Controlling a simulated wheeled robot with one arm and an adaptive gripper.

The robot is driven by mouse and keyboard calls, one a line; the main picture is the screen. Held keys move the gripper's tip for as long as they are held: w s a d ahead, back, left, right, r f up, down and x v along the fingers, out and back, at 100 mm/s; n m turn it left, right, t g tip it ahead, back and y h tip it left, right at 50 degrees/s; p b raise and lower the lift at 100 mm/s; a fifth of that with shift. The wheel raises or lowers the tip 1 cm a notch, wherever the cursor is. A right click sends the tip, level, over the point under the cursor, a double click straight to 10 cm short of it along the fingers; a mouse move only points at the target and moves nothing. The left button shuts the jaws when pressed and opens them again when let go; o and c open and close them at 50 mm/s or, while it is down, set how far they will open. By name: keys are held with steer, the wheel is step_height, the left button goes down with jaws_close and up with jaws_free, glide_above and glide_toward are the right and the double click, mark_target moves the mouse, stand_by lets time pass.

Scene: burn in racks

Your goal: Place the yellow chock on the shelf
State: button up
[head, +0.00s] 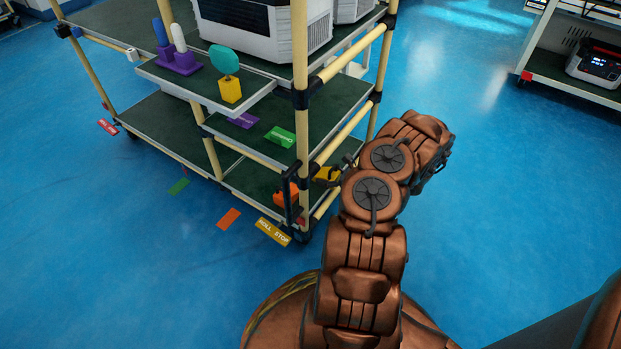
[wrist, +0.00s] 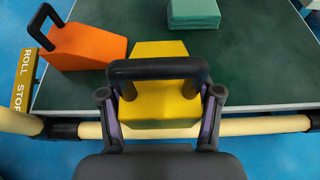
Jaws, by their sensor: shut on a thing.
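The yellow chock (wrist: 160,110) is a wedge with a black loop handle. My gripper (wrist: 160,98) is shut on it, with one finger on each side, in the wrist view. The chock is at the front edge of the green lower shelf (wrist: 250,80), above the cream rail; I cannot tell whether it touches the shelf. In the head view the yellow chock (head: 327,174) shows just left of my arm's end, by the rack's corner post, and my fingers are mostly hidden there. An orange chock (wrist: 85,48) with a black handle stands to its left.
A teal block (wrist: 193,12) lies farther back on the shelf. The cream rail (wrist: 265,125) runs along the shelf's front edge. A yellow "ROLL STOP" label (head: 272,231) is on the floor. The upper shelf carries a white unit (head: 265,25).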

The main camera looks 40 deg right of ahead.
mark_target(311, 173)
steer(key=w, duration=0.2)
steer(key=w+a+b, duration=0.1)
steer(key=w, duration=0.1)
steer(key=w+b, duration=0.1)
steer(key=w, duration=0.1)
steer(key=shift+w+a, duration=0.1)
steer(key=shift+a, duration=0.2)
steer(key=shift+w+f, duration=0.2)
steer(key=shift+f, duration=0.05)
steer(key=shift+f+b, duration=1.1)
steer(key=shift+f, duration=0.4)
jaws_close()
steer(key=o, duration=1.1)
jaws_free()
steer(key=shift+a, duration=0.1)
steer(key=o, duration=0.4)
steer(key=shift+o, duration=0.2)
